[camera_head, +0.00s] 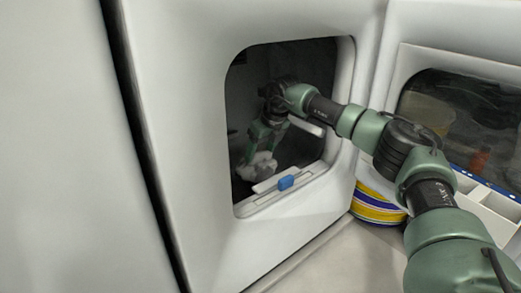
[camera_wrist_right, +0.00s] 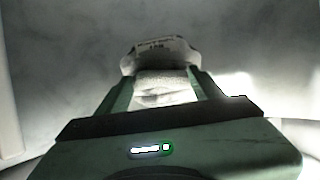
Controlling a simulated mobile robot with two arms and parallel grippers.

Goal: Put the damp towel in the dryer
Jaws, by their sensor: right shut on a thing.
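The white dryer (camera_head: 205,120) has a squarish opening with a dark inside, and its door is swung open to the right. My right arm reaches through the opening. My right gripper (camera_head: 258,160) is inside the dryer, low in the dark space. It is shut on a pale towel (camera_head: 263,167), which hangs at its fingertips. In the right wrist view the towel (camera_wrist_right: 163,88) is bunched between the two green fingers, with part of it spread beyond the tips. The wall behind it is grey and blurred. My left gripper is not in view.
The open door (camera_head: 395,85) stands at the right. A blue, yellow and white striped round thing (camera_head: 378,207) and a white compartment tray (camera_head: 490,205) are below it.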

